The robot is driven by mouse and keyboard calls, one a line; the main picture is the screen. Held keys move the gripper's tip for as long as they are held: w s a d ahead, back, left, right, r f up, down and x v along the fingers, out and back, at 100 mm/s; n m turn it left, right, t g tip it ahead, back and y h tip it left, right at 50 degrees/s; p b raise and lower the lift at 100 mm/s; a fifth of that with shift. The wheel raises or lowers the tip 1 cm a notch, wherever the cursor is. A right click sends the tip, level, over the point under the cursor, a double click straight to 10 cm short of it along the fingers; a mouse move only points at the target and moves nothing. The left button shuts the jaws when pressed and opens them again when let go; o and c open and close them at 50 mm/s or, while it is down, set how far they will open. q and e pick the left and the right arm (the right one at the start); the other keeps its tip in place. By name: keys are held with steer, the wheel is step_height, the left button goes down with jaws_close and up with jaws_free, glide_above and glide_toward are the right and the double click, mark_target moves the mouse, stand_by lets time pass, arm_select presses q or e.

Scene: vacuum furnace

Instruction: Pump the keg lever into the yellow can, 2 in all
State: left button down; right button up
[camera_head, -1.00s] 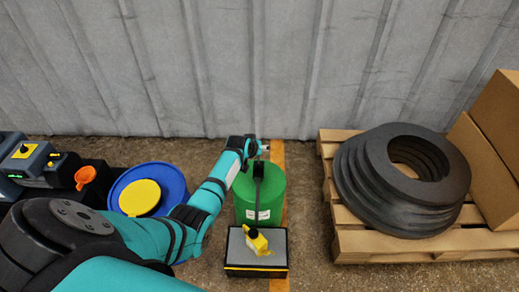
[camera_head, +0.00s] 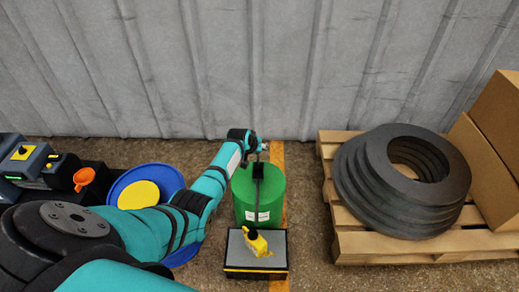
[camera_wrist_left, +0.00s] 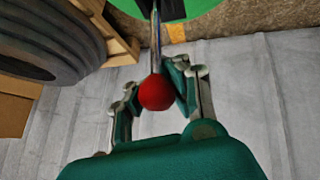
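The green keg (camera_head: 264,195) stands against the grey wall, with a dark upright pump part (camera_head: 257,180) on top and a tube reaching down its front. The yellow can (camera_head: 257,242), with a black top, stands upright on a low grey-topped block (camera_head: 240,255) in front of the keg. My left gripper (camera_head: 262,146) is above the keg, at the lever. In the left wrist view the lever's red ball knob (camera_wrist_left: 157,92) sits between the fingers of my left gripper (camera_wrist_left: 154,85), which appear closed on it. The metal lever rod (camera_wrist_left: 156,45) runs from the knob to the keg. My right gripper is out of view.
A wooden pallet (camera_head: 390,243) with stacked dark rings (camera_head: 375,190) and cardboard boxes (camera_head: 485,165) stands at the right. Floor shows between keg and pallet.

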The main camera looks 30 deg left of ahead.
arm_select(q)
steer(key=c, duration=2)
jaws_free()
steer(key=shift+w+a+r, duration=0.2)
steer(key=shift+a+r, duration=0.25)
steer(key=shift+r, duration=0.05)
steer(key=o, duration=0.7)
steer(key=shift+s, duration=0.3)
steer(key=shift+c, duration=0.2)
steer(key=o, duration=0.4)
steer(key=shift+d+f, duration=0.1)
steer(key=shift+f, duration=0.05)
steer(key=shift+c, duration=0.2)
steer(key=shift+d, duration=0.15)
steer(key=shift+s, duration=0.1)
steer(key=a+v, duration=0.1)
steer(key=v, duration=1)
steer(key=shift+s+d+r, duration=0.25)
steer(key=shift+d+r, duration=0.1)
steer(key=shift+d, duration=0.15)
